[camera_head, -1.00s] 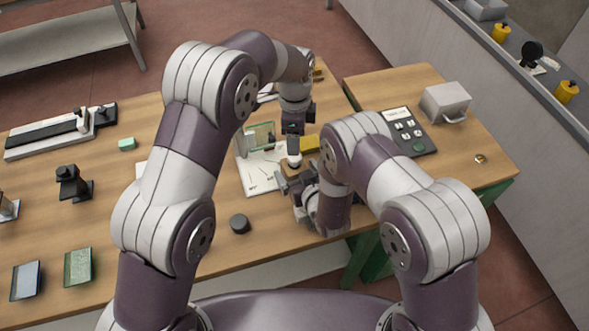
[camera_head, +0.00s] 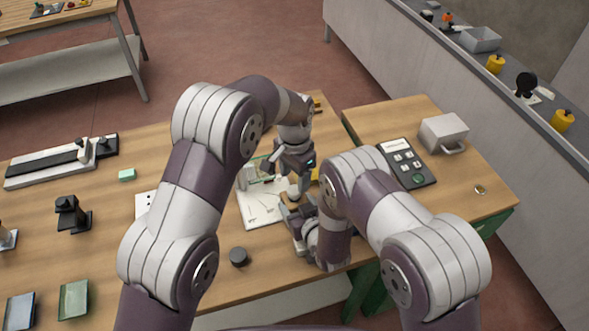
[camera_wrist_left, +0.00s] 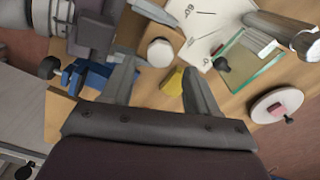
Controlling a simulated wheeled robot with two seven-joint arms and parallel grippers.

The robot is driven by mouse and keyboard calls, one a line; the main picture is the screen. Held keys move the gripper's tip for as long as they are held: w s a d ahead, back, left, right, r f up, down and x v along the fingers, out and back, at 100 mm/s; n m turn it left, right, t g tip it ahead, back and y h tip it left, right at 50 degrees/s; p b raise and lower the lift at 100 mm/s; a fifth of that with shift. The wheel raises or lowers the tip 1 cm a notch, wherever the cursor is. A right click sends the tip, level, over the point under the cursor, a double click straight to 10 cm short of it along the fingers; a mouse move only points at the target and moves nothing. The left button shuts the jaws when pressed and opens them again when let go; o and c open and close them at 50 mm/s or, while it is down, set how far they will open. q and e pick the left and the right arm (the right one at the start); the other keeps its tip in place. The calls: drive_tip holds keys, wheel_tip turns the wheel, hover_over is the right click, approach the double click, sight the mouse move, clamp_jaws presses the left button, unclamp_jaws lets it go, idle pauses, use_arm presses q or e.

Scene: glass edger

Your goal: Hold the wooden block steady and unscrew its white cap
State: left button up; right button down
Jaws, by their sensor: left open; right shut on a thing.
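The white cap (camera_head: 293,190) sits on top of the wooden block (camera_head: 291,203), which is small and mostly hidden in the head view. My right gripper (camera_head: 292,211) is shut on the block at the table's front part. My left gripper (camera_head: 290,174) is open just above the cap. In the left wrist view the round white cap (camera_wrist_left: 160,52) shows between and slightly beyond the spread fingertips of my left gripper (camera_wrist_left: 159,72). I cannot tell whether a finger touches the cap.
A white sheet (camera_head: 258,210) with markings lies left of the block. A glass pane (camera_wrist_left: 250,58) and a yellow item (camera_wrist_left: 173,84) are close by. A dark round knob (camera_head: 239,257) stands near the front edge. A keypad panel (camera_head: 408,162) and grey box (camera_head: 443,133) are right.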

sight(295, 190)
use_arm(q)
wheel_tip(295, 190, down, 6)
drive_tip(key=shift+r, duration=0.2)
